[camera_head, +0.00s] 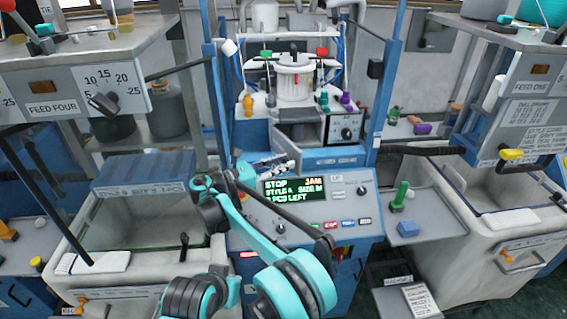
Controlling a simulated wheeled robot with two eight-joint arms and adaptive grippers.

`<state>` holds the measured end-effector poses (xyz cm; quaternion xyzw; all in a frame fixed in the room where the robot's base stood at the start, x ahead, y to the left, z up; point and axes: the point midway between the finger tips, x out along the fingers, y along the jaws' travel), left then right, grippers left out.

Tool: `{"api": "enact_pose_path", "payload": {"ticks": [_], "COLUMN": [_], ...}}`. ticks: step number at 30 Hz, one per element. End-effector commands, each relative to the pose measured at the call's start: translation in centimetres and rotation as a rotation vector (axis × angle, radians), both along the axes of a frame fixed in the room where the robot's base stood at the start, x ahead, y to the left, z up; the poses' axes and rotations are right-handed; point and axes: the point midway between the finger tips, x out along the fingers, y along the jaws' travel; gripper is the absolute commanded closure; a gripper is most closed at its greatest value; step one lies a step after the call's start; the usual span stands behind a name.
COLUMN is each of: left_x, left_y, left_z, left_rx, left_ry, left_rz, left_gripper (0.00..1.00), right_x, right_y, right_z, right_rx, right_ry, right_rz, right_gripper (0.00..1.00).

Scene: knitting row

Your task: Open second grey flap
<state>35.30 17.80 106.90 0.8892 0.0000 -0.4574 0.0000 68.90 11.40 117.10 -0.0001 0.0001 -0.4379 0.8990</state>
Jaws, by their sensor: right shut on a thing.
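A small grey flap (287,136) is on the front of the middle machine, below the white knitting head (294,82). It looks swung partly out, with a darker gap beside it. My right arm reaches up from the bottom to the front of this machine. My right gripper (284,166) is just below the flap, above the control panel's display. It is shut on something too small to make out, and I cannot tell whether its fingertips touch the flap. My left gripper is not in view.
The control panel (330,209) slopes below my gripper; its display reads STOP and JAM. Green and purple cones (346,98) stand beside the knitting head. Grey bins (492,187) flank the machine. A green-handled tool (400,195) and blue block (408,229) are on the right shelf.

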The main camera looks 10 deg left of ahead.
Motion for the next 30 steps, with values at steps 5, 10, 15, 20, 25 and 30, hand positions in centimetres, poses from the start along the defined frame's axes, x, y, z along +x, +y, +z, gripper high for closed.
{"api": "enact_pose_path", "payload": {"ticks": [5,10,15,20,25,30], "left_x": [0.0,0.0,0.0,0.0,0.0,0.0], "left_y": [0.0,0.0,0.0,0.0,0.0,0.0], "left_z": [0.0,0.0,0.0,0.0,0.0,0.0], "left_rx": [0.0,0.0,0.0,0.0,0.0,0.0], "left_ry": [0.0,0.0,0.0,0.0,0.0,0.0], "left_rz": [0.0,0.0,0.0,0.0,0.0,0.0], "left_gripper": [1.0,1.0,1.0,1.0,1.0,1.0], "right_x": [0.0,0.0,0.0,0.0,0.0,0.0], "right_y": [0.0,0.0,0.0,0.0,0.0,0.0], "right_z": [0.1,0.0,0.0,0.7,3.6,7.0], "right_rx": [-0.001,-0.001,-0.001,-0.001,-0.001,-0.001], "right_ry": [-0.001,-0.001,-0.001,-0.001,-0.001,-0.001], "right_rz": [0.001,0.002,0.002,0.002,0.002,0.002], "right_gripper": [1.0,0.55,0.55,0.55,0.55,0.55]}}
